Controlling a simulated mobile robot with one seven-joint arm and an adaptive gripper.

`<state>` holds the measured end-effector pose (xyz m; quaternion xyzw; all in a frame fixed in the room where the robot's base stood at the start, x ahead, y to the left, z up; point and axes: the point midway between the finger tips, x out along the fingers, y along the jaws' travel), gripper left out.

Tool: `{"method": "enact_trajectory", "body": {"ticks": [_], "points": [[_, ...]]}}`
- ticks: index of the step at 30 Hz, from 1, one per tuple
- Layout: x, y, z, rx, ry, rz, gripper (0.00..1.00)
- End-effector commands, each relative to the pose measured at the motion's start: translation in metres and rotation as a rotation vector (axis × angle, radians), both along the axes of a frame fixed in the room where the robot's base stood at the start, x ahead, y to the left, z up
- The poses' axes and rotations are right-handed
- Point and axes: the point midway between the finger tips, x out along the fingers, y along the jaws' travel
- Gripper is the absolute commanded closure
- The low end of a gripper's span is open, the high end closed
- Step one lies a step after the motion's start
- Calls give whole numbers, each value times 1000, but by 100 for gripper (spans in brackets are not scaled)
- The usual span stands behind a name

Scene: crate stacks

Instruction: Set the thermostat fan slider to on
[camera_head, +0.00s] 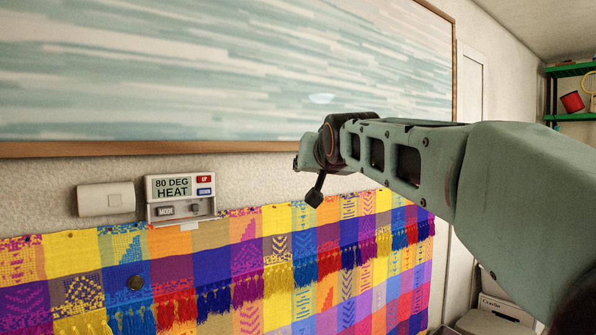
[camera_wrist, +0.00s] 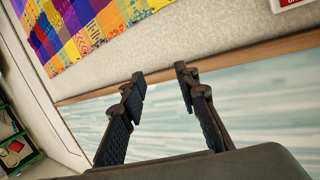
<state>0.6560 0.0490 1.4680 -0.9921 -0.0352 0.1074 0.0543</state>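The thermostat (camera_head: 161,191) is a white box on the wall at the left of the head view. Its screen reads 80 DEG HEAT, with a red UP button, a blue DOWN button and a MODE button. A small control at its lower right may be the fan slider, but its setting is too small to read. In the wrist view only a white and red corner (camera_wrist: 290,3) of it shows at the top right. My gripper (camera_wrist: 159,73) is open and empty, its fingers apart. In the head view the arm's end is right of the thermostat, clear of it.
A white wall box (camera_head: 106,199) is left of the thermostat. A colourful tasselled cloth (camera_head: 210,265) hangs just below. A large framed picture (camera_head: 200,75) is above, its lower frame near my arm. A green shelf (camera_head: 570,70) stands at the far right.

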Motion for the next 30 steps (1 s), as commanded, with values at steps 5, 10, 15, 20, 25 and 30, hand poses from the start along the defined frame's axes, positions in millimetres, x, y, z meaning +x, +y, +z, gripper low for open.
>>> {"method": "enact_trajectory", "body": {"ticks": [5, 10, 15, 20, 25, 30], "points": [[-5, 7, 1, 12, 21, 17, 71], [-7, 8, 1, 16, 29, 21, 71], [-7, 8, 1, 16, 29, 21, 71], [-5, 10, 0, 11, 26, 22, 71], [4, 31, -8, -29, -9, 42, 71], [17, 69, -28, -83, -63, 99, 71]]}}
